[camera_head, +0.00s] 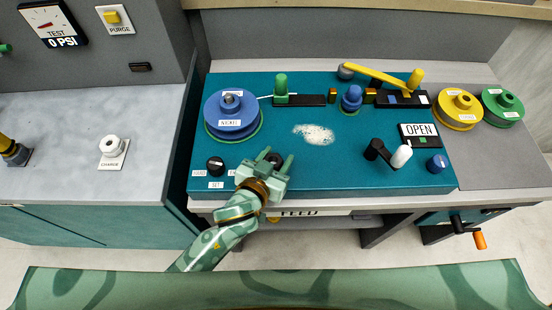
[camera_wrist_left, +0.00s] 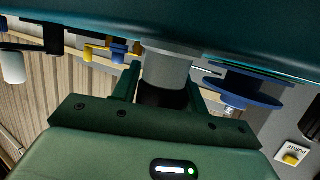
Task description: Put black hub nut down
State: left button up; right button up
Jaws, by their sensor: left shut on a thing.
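My left gripper (camera_head: 268,162) is over the front left part of the teal panel (camera_head: 330,185). It is shut on the black hub nut (camera_head: 275,158), which shows as a small dark round shape between the fingers. In the left wrist view the black nut (camera_wrist_left: 162,98) sits between the two fingers, against or just in front of a grey cylinder (camera_wrist_left: 167,68) close to the panel. I cannot tell whether the nut touches the panel. My right gripper is not in view.
A blue spool (camera_head: 232,115) with a bare hub tip stands behind left. A black knob (camera_head: 215,164) is just left of my gripper. A pale patch (camera_head: 314,134) lies behind right. A black-and-white crank (camera_head: 390,152) stands right. Yellow (camera_head: 458,108) and green (camera_head: 502,106) spools are far right.

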pick_arm(q)
jog(key=shift+f, duration=0.1)
jog(key=o, duration=1)
jog(key=shift+s+a+r, duration=0.15)
jog(key=shift+s+r, duration=0.1)
jog(key=p+v, duration=0.2)
jog(key=v, duration=0.9)
jog(key=shift+s+a+r, duration=0.1)
jog(key=shift+s, duration=0.1)
